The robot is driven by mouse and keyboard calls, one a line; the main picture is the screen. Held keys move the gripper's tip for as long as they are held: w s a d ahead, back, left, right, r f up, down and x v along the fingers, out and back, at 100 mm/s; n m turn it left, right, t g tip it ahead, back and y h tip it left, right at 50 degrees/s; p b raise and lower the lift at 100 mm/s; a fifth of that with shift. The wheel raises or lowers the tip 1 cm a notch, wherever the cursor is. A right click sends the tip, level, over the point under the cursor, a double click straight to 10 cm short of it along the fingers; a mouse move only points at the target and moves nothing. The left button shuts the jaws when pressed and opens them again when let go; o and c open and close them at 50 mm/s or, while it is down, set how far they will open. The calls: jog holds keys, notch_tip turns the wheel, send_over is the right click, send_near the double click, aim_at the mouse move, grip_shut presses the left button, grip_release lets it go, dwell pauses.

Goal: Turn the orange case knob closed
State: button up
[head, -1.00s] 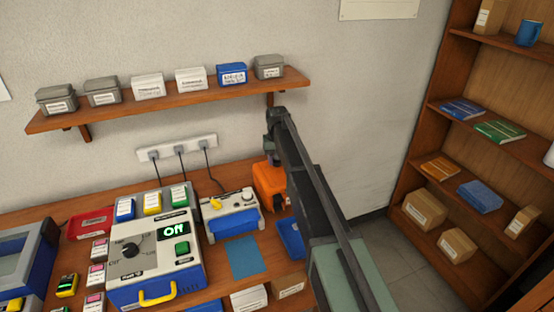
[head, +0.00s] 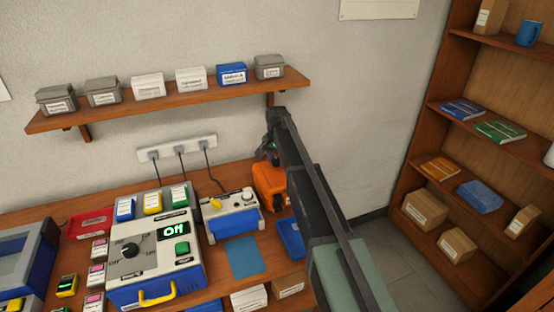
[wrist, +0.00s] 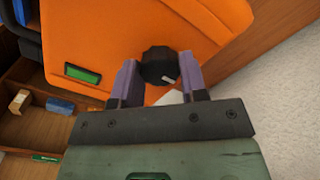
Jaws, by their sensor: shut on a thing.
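The orange case (head: 268,184) stands at the right end of the workbench, partly hidden behind my arm in the head view. In the wrist view the orange case (wrist: 110,30) fills the top, with a green indicator (wrist: 83,74) on its face. Its black round knob (wrist: 158,62) has a white mark toward the lower right. My gripper (wrist: 160,64) has its two purple fingers on either side of the knob, shut on it. In the head view my gripper (head: 269,147) is small and dark above the case; the knob is hidden there.
A white and blue device with a yellow knob (head: 232,211) stands left of the case. A larger tester (head: 150,262) reads "Off". A blue tray (head: 291,238) lies in front of the case. A wall shelf (head: 190,96) with boxes hangs above.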

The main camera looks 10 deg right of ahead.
aim_at(277, 160)
dwell(0.3)
jog(key=o, duration=0.9)
notch_tip(277, 160, up, 11)
jog(key=p, duration=1)
jog(key=shift+f+p, duration=0.1)
jog(key=shift+p, duration=0.3)
